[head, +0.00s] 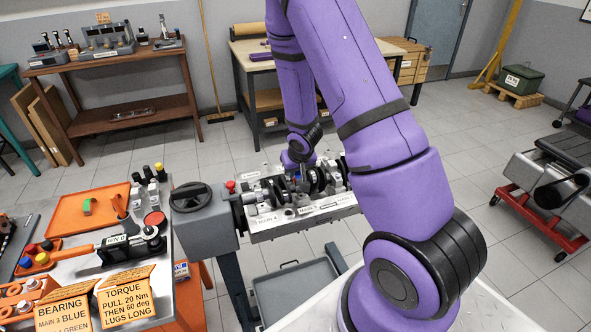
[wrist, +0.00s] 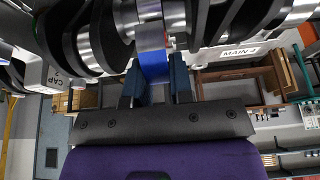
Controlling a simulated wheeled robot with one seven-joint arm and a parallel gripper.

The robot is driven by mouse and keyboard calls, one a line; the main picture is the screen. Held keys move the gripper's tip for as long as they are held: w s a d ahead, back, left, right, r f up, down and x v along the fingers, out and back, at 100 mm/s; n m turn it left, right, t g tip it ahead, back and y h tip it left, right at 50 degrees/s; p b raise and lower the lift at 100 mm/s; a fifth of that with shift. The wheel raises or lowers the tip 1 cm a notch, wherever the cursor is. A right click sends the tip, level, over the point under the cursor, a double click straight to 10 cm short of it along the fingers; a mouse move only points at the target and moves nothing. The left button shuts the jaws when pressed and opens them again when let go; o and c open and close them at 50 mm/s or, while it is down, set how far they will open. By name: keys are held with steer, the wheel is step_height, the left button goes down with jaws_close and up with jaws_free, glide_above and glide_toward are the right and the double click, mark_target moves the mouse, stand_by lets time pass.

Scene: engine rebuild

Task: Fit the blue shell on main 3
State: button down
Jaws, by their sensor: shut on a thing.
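The blue shell (wrist: 153,62) is between the fingertips of my gripper (wrist: 154,84) in the wrist view. It sits right at a shiny journal (wrist: 149,12) of the crankshaft, between dark webs; I cannot tell whether it touches or is seated. In the head view my gripper (head: 298,178) is down at the crankshaft (head: 322,180) over the engine block (head: 300,212), partly hidden by my arm. The block carries MAIN labels along its near edge. A MAIN 4 label (wrist: 239,51) and a cap marked CAP 2 (wrist: 58,78) show in the wrist view.
The block hangs on a stand with a grey head (head: 205,218), above a grey tray (head: 297,290). At left, a bench holds an orange tray (head: 75,222) with a green piece (head: 87,207), tools and two orange sign cards (head: 128,295). Open floor lies behind the block.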

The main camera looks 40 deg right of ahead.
steer(key=shift+f, duration=0.55)
stand_by(3.2)
steer(key=shift+r, duration=0.25)
stand_by(0.3)
steer(key=c, duration=1.2)
jaws_free()
steer(key=shift+c, duration=0.2)
steer(key=shift+r, duration=1.5)
steer(key=o, duration=0.5)
steer(key=shift+o, duration=0.2)
